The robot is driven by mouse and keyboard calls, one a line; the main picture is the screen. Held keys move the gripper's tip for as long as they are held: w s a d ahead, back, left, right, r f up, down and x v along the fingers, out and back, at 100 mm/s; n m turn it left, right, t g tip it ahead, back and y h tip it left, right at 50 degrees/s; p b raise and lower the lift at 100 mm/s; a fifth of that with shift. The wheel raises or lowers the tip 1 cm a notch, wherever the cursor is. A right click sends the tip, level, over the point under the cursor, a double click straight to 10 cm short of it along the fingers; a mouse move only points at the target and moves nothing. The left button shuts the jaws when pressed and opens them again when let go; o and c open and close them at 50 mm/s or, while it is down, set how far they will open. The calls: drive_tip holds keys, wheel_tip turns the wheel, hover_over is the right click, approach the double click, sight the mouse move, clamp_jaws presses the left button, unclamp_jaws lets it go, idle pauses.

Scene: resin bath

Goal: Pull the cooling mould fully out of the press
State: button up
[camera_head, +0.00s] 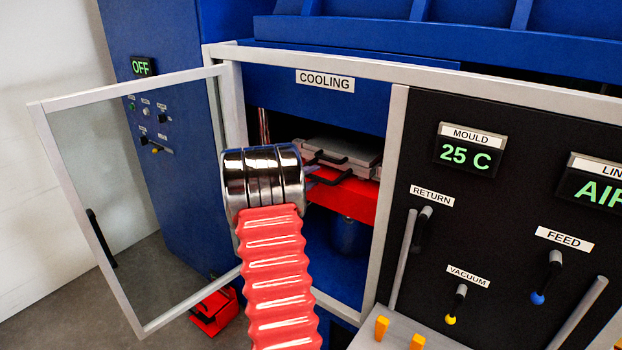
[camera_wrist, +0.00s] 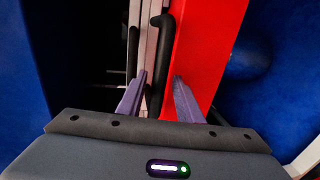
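The mould (camera_head: 340,152) is a flat grey block with black bar handles, lying on a red platen (camera_head: 345,197) inside the press bay under the COOLING sign. In the wrist view, the near handle (camera_wrist: 162,40) stands out from the mould's pale edge (camera_wrist: 148,50), over the red platen (camera_wrist: 208,50). My gripper (camera_wrist: 160,78) is open, with one purple-grey finger on each side of the handle. I see gaps between the fingers and the handle. In the head view, my chrome wrist hides most of the gripper and part of the mould.
The glass door (camera_head: 125,190) in a pale frame stands swung open to the left. A pale post (camera_head: 388,200) borders the bay on the right, beside the black control panel (camera_head: 480,210) with levers. The mould display (camera_head: 467,150) reads 25 C. A red object (camera_head: 214,310) lies low at left.

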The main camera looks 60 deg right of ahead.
clamp_jaws()
idle(0.3)
drive_tip(key=shift+f, duration=0.1)
drive_tip(key=shift+a, duration=0.15)
drive_tip(key=shift+s, duration=0.15)
